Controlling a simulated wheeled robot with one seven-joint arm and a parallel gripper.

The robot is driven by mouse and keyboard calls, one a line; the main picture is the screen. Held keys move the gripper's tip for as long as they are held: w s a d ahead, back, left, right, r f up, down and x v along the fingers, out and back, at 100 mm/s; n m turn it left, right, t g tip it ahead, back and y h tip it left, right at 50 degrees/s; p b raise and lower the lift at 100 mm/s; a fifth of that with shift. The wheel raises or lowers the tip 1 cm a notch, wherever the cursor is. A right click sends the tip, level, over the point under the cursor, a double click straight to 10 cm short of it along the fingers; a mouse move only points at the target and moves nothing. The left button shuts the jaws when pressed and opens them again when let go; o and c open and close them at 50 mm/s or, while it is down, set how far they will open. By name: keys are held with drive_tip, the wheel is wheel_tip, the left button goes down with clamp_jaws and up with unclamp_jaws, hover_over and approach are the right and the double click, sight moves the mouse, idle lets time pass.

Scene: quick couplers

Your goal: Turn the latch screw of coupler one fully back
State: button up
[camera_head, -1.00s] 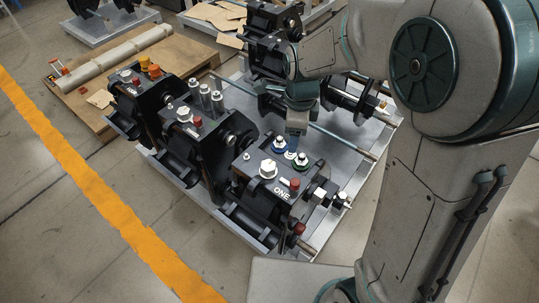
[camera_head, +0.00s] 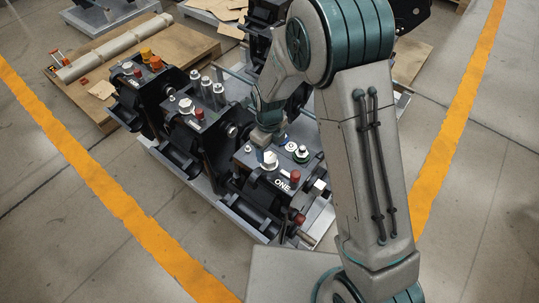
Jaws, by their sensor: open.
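Coupler one (camera_head: 258,185) is the black block with a white "ONE" on its top face, nearest me on the metal pallet. A large white hex-headed screw (camera_head: 270,161) stands on its top; I cannot tell for sure that this is the latch screw. My gripper (camera_head: 264,151) points down just behind and above this screw, its jaws open. The fingertips are small and partly lost against the dark block, so I cannot tell whether they touch the screw.
A red cap (camera_head: 295,176), a green-ringed fitting (camera_head: 301,154) and a white-topped fitting (camera_head: 291,147) stand close to the screw. Another black coupler (camera_head: 188,126) with several caps is to the left. The metal pallet (camera_head: 230,212) carries them. Floor with yellow lines lies around.

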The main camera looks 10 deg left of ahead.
sight(269, 157)
drive_tip(key=shift+f, duration=2.5)
drive_tip(key=c, duration=1)
